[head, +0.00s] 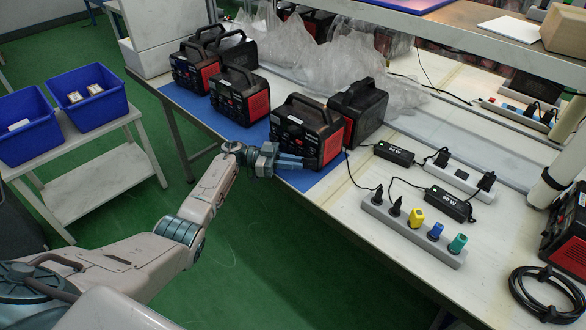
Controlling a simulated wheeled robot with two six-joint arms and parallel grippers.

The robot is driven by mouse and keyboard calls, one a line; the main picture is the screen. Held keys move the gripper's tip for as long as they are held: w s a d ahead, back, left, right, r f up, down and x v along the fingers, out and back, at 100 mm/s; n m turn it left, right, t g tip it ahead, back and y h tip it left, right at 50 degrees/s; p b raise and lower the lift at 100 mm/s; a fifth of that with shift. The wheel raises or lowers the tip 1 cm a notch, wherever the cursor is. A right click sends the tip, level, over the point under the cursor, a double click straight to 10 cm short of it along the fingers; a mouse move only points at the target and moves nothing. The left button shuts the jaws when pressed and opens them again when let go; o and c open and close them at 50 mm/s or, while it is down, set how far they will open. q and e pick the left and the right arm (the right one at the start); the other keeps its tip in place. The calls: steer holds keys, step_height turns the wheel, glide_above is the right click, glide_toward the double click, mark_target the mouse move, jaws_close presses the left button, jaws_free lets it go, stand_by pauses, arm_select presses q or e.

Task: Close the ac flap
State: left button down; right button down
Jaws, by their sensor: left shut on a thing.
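A black and red power station (309,128) stands upright on a blue mat (312,178) near the table's front edge. Its front panel faces my left arm. My left gripper (297,162) is at the lower part of that front panel. Its fingers are shut on what seems to be the ac flap, which is too small and too covered by the fingers to make out. How far the flap stands open cannot be seen. My right gripper is not in view.
A second power station (362,108) stands close behind, and several more stand farther left. Power strips (414,228), adapters (451,203) and a coiled cable (547,293) lie to the right. Blue bins (88,98) rest on a side table at left. Green floor lies open in front.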

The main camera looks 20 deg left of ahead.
arm_select(q)
steer(key=shift+d+f, duration=0.1)
steer(key=shift+f, duration=0.1)
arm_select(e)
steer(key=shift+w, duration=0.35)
arm_select(q)
steer(key=c, duration=1.5)
jaws_free()
steer(key=shift+d, duration=0.1)
steer(key=shift+r, duration=0.1)
